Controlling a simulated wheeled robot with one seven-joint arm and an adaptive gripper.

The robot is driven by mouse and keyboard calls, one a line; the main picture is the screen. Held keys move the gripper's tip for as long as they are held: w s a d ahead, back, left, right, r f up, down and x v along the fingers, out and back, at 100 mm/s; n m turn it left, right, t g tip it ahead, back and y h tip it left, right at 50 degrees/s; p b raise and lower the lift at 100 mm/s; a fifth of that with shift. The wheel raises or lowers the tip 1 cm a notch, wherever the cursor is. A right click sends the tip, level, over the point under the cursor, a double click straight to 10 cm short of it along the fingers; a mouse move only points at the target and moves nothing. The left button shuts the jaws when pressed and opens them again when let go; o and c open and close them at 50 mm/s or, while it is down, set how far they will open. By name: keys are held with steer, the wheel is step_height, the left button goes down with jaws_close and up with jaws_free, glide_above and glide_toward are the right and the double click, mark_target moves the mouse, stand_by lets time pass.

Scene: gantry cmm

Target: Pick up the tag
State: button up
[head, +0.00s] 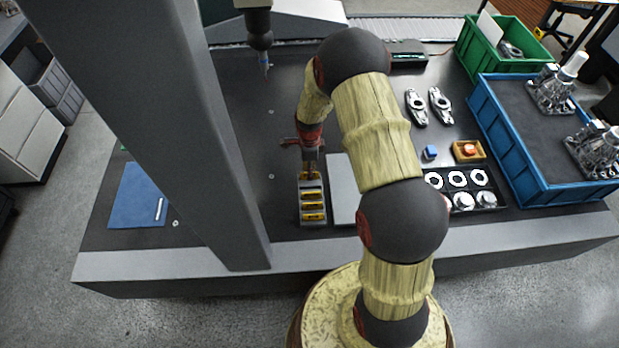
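A narrow grey rack (313,221) stands on the dark table in the middle of the head view. It holds several yellow pieces (313,206) in a row, which may be tags; they are too small to read. My gripper (311,168) points down at the rack's far end, over or close to its farthest slot. Its fingertips are small and dark here, and I cannot tell whether they are open, shut or touching a piece. No other thing is clearly a tag; a small white strip (159,209) lies on a blue cloth (135,195) at the left.
A grey plate (342,190) lies right of the rack, partly behind my arm. A black tray (489,207) of round parts, a small orange box (467,158), a blue crate (503,135) and a green crate (497,61) stand at the right. A gantry column (165,110) rises at the left; a probe (266,62) hangs behind.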

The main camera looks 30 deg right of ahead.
step_height(320, 180, down, 3)
steer(key=shift+r, duration=0.2)
jaws_close()
stand_by(0.3)
